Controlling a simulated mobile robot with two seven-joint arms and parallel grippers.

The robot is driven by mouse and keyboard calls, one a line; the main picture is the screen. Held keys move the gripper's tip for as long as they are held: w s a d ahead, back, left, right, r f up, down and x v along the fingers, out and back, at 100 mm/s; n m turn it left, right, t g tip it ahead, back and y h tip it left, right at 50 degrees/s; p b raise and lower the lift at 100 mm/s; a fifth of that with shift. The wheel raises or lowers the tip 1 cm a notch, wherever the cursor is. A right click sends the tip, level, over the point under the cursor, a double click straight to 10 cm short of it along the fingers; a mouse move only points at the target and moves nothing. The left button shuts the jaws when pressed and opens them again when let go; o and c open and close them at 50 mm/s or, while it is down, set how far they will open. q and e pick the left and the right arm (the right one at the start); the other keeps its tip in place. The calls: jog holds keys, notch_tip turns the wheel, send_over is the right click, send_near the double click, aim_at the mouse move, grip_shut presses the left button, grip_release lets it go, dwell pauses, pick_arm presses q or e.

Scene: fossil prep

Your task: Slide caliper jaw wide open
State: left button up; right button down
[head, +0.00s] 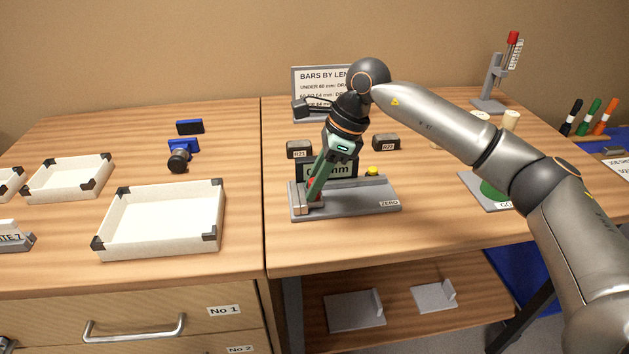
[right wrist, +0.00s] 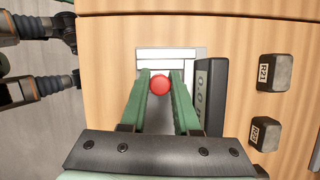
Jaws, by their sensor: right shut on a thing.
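The caliper (head: 350,203) is a grey base on the right-hand table, with a dark display (head: 342,170) behind it and a yellow button by its ZERO label. Its pale metal jaws (head: 301,208) stand at the base's left end and look close together. My right gripper (head: 313,188) reaches down over that end. In the right wrist view its green fingers are shut on the jaw's red knob (right wrist: 159,85). My left gripper does not show.
Dark bars R21 (head: 299,149) and R22 (head: 386,142) lie behind the caliper, before a sign (head: 312,85). A green pad (head: 494,190) is to the right. A white tray (head: 165,247) stands on the left table. The tabletop just right of the caliper is clear.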

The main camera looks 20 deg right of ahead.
jog(key=d, duration=0.3)
jog(key=s+d, duration=0.1)
jog(key=d, duration=0.1)
jog(key=s+d, duration=0.1)
jog(key=d, duration=0.2)
jog(key=shift+d, duration=0.35)
jog(key=c, duration=0.6)
grip_release()
jog(key=shift+c, duration=0.2)
jog(key=shift+r, duration=0.1)
